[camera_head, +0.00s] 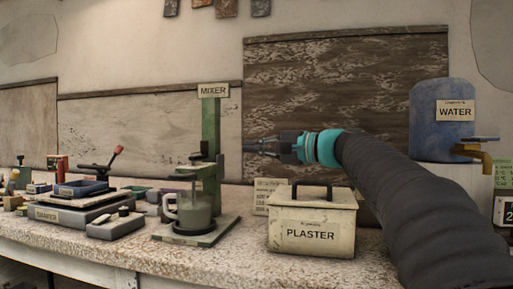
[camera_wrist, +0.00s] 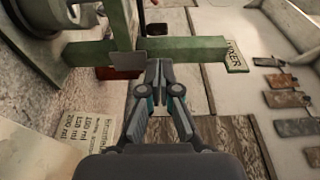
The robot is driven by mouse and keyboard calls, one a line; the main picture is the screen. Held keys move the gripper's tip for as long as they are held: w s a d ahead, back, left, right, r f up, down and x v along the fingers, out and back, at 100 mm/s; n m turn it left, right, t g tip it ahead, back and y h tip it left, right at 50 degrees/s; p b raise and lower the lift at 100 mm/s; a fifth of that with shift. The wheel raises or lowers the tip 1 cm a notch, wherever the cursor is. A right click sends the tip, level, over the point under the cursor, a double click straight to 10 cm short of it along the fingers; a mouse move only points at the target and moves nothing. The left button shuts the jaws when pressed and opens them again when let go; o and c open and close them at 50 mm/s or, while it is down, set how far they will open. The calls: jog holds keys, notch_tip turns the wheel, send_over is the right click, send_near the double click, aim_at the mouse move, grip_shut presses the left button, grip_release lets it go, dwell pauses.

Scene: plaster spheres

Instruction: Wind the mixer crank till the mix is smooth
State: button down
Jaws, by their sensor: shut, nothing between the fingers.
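The green mixer (camera_head: 211,135) stands upright on the bench, left of the middle in the head view, with a label on top. A clear jug (camera_head: 193,212) with a grey-green mix sits on its base; I cannot tell how smooth the mix is. The crank is not clearly made out. My gripper (camera_head: 252,146) is shut and empty, to the right of the mixer column and above the plaster box. In the wrist view my gripper (camera_wrist: 159,66) points at the mixer's green frame (camera_wrist: 190,48), which lies sideways there. I cannot tell whether they touch.
A plaster box (camera_head: 313,226) with a dark handle stands below my arm. A blue water tank (camera_head: 442,115) with a tap is at the right. A shaker (camera_head: 75,213) and small items fill the bench's left side. A text card (camera_wrist: 70,137) shows in the wrist view.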

aim_at(203, 146)
jog(key=p+x, duration=0.1)
jog(key=x, duration=0.9)
jog(key=shift+w+a, duration=0.2)
jog(key=shift+f, duration=0.1)
jog(key=shift+w+a, duration=0.35)
jog(key=shift+w, duration=0.1)
dwell(0.4)
jog(key=shift+w+a+p, duration=0.4)
jog(key=shift+w, duration=0.05)
jog(key=shift+x, duration=1.3)
jog(key=shift+s, duration=0.1)
jog(key=v, duration=1.1)
jog(key=shift+s+d, duration=0.3)
jog(key=shift+d, duration=0.05)
